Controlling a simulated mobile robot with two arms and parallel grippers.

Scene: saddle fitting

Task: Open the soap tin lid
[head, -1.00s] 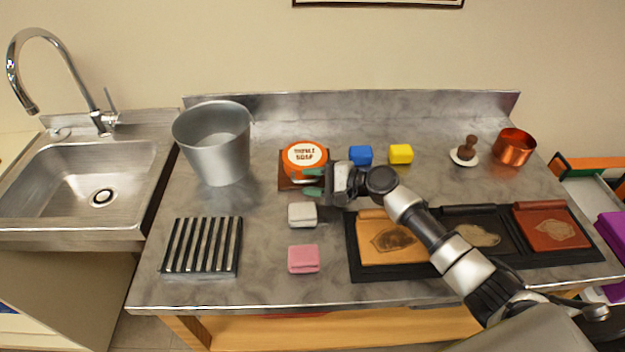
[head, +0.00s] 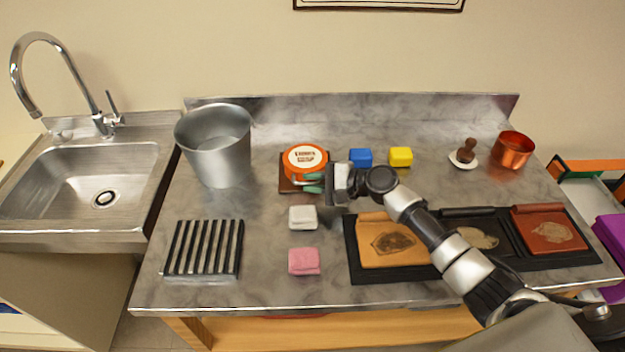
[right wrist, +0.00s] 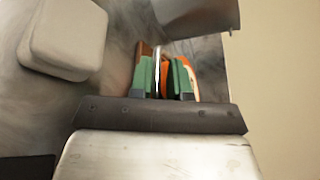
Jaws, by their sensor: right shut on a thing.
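The soap tin (head: 305,160) has an orange round lid with a white printed label. It sits on a small brown base (head: 286,186) behind the middle of the counter. My right gripper (head: 312,183), with green fingertips, is at the tin's front right edge. It is shut on a thin silvery piece at the tin's edge (right wrist: 163,60), seen between the green fingers in the right wrist view. The orange of the tin (right wrist: 188,75) shows just beyond the fingers there. Whether the lid is parted from the tin is hard to tell. My left gripper is not in view.
A white block (head: 303,217) and a pink block (head: 304,261) lie in front of the tin. Blue (head: 360,157) and yellow (head: 400,156) blocks stand to its right. A metal bucket (head: 215,150) is left. A black tray (head: 365,275) with leather pieces lies under my right arm.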

